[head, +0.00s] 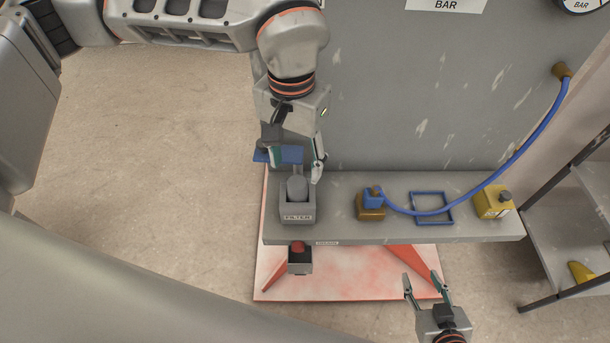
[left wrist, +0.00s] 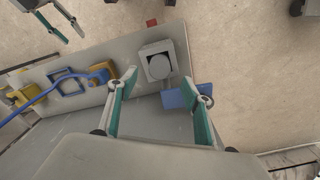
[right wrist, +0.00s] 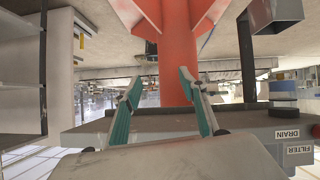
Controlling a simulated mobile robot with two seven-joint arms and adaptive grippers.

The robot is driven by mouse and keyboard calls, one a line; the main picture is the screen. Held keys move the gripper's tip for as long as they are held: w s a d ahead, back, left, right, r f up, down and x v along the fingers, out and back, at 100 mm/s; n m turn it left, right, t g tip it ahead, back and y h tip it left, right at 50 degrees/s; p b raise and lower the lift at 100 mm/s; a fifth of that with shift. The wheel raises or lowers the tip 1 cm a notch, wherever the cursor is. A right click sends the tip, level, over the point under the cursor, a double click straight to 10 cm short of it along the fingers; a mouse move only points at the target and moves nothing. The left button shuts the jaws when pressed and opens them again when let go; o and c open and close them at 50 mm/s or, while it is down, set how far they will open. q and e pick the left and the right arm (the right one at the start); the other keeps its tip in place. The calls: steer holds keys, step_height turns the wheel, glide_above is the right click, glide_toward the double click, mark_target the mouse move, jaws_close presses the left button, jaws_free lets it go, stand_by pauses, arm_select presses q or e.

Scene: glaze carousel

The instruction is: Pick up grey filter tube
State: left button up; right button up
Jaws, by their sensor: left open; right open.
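The grey filter tube (head: 297,188) stands upright in a grey square holder (head: 297,213) labelled FILTER, at the left end of the grey shelf. In the left wrist view the tube (left wrist: 160,67) shows from above as a round grey top inside the holder. My left gripper (head: 296,166) is open and empty, behind and above the tube; its fingers do not close around it. In the left wrist view its fingers (left wrist: 162,98) stand apart, with the tube beyond them. My right gripper (head: 427,285) is open and empty, low in front of the shelf.
A blue plate (head: 280,155) lies behind the holder. A blue hose (head: 490,185) runs from the panel to a brass fitting (head: 370,207). A blue frame (head: 432,220) and a yellow block (head: 494,203) are further right.

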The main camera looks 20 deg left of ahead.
mark_target(297, 182)
arm_select(q)
steer(key=shift+a+f, duration=0.1)
steer(key=shift+f, duration=0.2)
steer(key=shift+s+f, duration=0.2)
steer(key=shift+f, duration=0.95)
steer(key=f, duration=0.3)
steer(key=f+p, duration=0.1)
steer(key=shift+w+f, duration=0.35)
steer(key=shift+f, duration=0.05)
arm_select(e)
steer(key=shift+s+r, duration=0.15)
steer(key=shift+s, duration=0.75)
arm_select(q)
steer(key=shift+c, duration=0.4)
steer(key=c, duration=1.1)
arm_select(e)
steer(key=shift+s+f+g, duration=0.2)
steer(key=shift+f+g, duration=0.1)
steer(key=shift+f, duration=0.05)
